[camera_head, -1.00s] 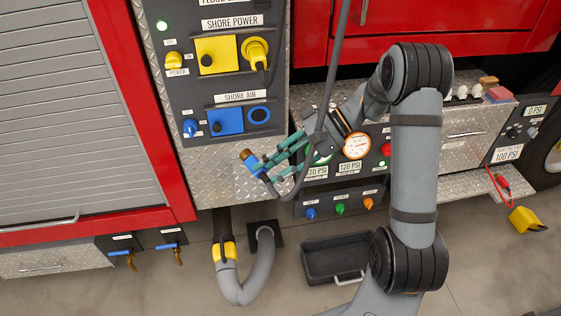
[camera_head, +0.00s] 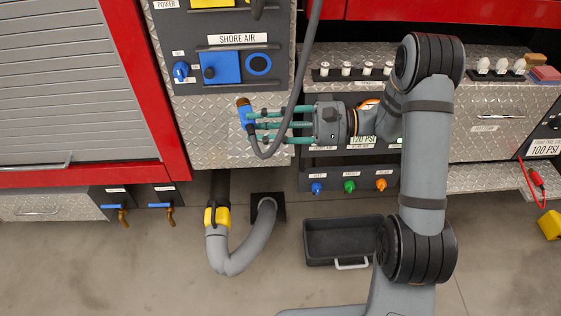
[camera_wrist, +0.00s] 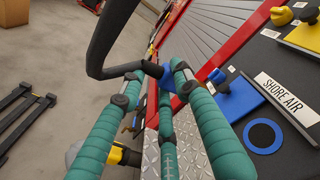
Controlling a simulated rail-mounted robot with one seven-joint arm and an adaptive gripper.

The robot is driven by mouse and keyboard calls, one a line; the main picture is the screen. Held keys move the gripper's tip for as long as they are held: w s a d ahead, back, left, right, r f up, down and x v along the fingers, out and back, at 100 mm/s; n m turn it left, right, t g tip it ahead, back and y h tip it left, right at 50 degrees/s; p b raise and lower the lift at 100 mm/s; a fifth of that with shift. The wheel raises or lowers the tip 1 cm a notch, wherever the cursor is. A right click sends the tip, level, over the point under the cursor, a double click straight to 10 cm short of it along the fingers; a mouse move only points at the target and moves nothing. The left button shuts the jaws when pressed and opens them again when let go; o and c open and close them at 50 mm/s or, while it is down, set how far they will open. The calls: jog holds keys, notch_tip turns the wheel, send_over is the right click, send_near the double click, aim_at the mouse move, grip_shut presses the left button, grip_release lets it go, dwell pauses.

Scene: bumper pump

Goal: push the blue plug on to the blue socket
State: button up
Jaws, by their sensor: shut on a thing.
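The blue plug (camera_head: 247,115), with a brass tip pointing up, is between the teal fingers of my gripper (camera_head: 252,124). My gripper is shut on it, and the fingers hide part of it. A dark hose hangs from the plug and loops upward. In the wrist view the plug (camera_wrist: 166,79) shows between the fingertips. The blue socket (camera_head: 259,64) is a blue ring with a dark centre on the SHORE AIR panel, above and slightly right of the plug, apart from it. It also shows in the wrist view (camera_wrist: 264,136), right of the fingers.
A blue square flap (camera_head: 229,68) with a black knob is left of the socket, with a blue knob (camera_head: 181,70) beyond it. The hose (camera_head: 300,85) crosses in front of the panel's right edge. A grey hose with a yellow collar (camera_head: 216,216) and a black tray (camera_head: 320,240) are below.

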jog(key=w+d+m+t+p, duration=0.2)
jog(key=w+t, duration=0.1)
jog(key=w, duration=1)
jog(key=shift+w+r+t, duration=0.2)
jog(key=shift+r+t, duration=0.2)
jog(key=shift+w+m, duration=0.35)
jog(key=shift+m, duration=0.05)
jog(key=shift+b, duration=0.95)
dwell(1.0)
jog(key=shift+w, duration=0.3)
dwell(0.3)
jog(key=o, duration=1.2)
jog(key=shift+c, duration=0.2)
jog(key=shift+d, duration=0.15)
